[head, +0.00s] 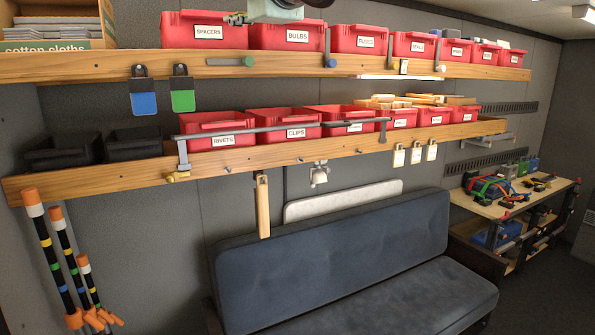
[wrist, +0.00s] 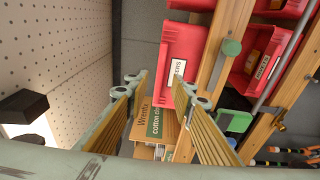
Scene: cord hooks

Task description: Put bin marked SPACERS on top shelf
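The red bin marked SPACERS (head: 194,37) sits on the top shelf (head: 120,65), at the left end of the row of red bins. My gripper (head: 236,18) is at the top of the head view, by the upper right of that bin and partly cut off by the frame. In the wrist view, my gripper (wrist: 158,88) is open, with its two fingers apart and nothing clearly held. The SPACERS bin (wrist: 183,45) shows just beyond the fingers, its label partly hidden by the right finger. I cannot tell whether a finger touches it.
A cotton cloths box (head: 45,45) stands left of the bin; it also shows in the wrist view (wrist: 158,120). The BULBS bin (head: 275,36) is close on the right. The lower shelf (head: 100,178) holds more bins.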

